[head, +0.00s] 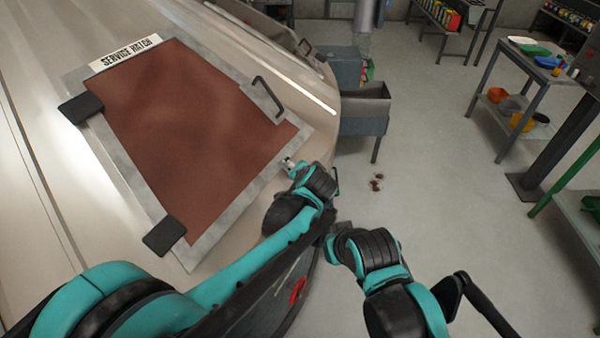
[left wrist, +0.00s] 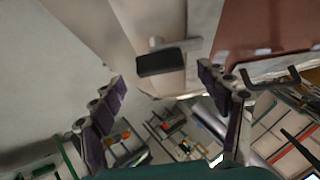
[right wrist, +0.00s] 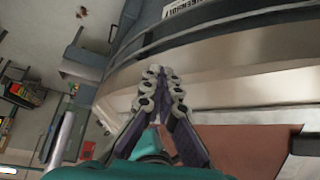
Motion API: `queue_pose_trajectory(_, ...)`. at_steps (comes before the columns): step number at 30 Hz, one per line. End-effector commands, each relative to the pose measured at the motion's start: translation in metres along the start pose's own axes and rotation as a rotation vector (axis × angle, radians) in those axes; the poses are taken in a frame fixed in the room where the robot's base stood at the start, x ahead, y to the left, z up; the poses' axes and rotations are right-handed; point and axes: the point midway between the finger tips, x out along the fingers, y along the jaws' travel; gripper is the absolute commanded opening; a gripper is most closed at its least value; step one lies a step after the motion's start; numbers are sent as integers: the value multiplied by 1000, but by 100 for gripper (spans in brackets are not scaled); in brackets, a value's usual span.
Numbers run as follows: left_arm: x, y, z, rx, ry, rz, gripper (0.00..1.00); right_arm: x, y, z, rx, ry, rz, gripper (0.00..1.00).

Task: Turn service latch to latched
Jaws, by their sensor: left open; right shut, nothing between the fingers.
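The service hatch (head: 190,120) is a rust-brown panel with a grey frame (head: 85,75) on a pale curved housing. In the left wrist view, a black bar on a grey pivot, which looks like the service latch (left wrist: 168,61), sits on the housing beside the hatch (left wrist: 262,25). My left gripper (left wrist: 160,78) is open and empty, with the bar ahead between its fingers and apparently not touched. In the head view the latch is hidden behind my left wrist. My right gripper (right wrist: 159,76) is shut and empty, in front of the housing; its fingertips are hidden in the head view.
The hatch has a black handle (head: 267,95) at its right edge and black blocks (head: 164,236) at its left. A grey bin (head: 362,105) stands beyond the housing. A table (head: 535,65) and shelves stand at right; the floor between is mostly clear.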

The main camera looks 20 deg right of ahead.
Motion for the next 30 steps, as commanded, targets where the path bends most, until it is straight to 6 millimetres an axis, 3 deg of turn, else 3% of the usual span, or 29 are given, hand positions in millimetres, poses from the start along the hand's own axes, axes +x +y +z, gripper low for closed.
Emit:
queue_pose_trajectory(6,-50,0,0,2,0,1,76,0,0,0,0,0,0,0)
queue_pose_trajectory(12,-81,0,0,0,-1,1,76,0,0,0,0,0,0,0)
queue_pose_trajectory(17,-90,0,0,-1,-1,0,76,0,0,0,0,0,0,0)
queue_pose_trajectory(30,-90,0,0,-1,-1,0,76,0,0,0,0,0,0,0)
